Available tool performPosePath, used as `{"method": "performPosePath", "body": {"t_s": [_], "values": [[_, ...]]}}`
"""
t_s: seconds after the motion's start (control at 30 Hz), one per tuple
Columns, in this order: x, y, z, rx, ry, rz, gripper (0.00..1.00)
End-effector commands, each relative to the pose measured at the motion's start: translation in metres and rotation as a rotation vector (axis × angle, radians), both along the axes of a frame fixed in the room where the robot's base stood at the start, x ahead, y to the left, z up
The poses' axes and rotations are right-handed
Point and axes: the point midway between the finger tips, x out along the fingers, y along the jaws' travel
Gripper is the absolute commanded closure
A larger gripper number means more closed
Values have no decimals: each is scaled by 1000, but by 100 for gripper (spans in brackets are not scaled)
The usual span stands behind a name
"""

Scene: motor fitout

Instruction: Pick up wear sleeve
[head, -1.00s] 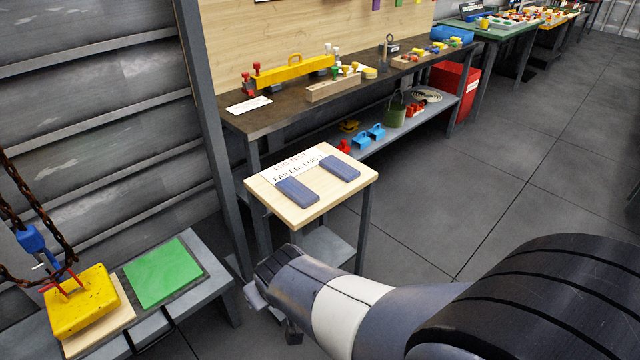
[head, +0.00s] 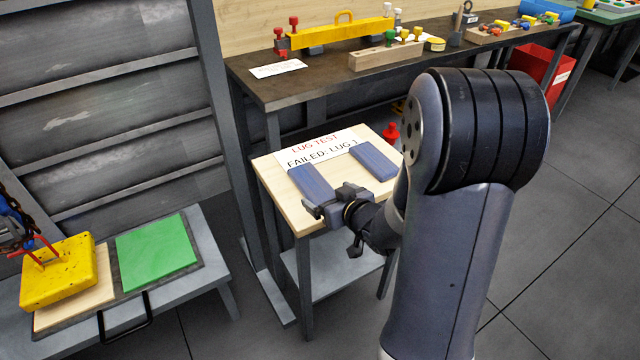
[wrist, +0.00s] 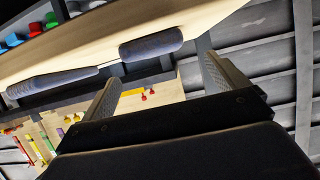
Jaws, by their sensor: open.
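Two flat blue pads lie on the small wooden table, a left one (head: 312,184) and a right one (head: 373,160). They look like wear sleeves, but no label on them confirms it. My gripper (head: 332,230) is open and empty at the table's front edge, just in front of the left pad and apart from it. In the wrist view my open fingers (wrist: 160,70) point towards the tabletop edge. The nearer pad (wrist: 150,45) appears between and beyond the fingertips, and the other pad (wrist: 52,84) lies farther to the left.
The small table (head: 276,168) bears a card reading "LUG TEST FAILED: LUG 1" (head: 318,146). Behind stands a dark workbench (head: 300,88) with a yellow beam (head: 345,32). At left, a low grey bench (head: 190,275) holds a yellow block (head: 58,272) and a green plate (head: 155,253).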

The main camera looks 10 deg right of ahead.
Motion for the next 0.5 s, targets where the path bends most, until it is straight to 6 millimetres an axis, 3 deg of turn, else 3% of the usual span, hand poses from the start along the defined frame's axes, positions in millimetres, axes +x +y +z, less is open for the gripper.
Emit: {"method": "performPosePath", "body": {"t_s": [0.5], "values": [[57, 14, -21, -1, 2, 0, 6]]}}
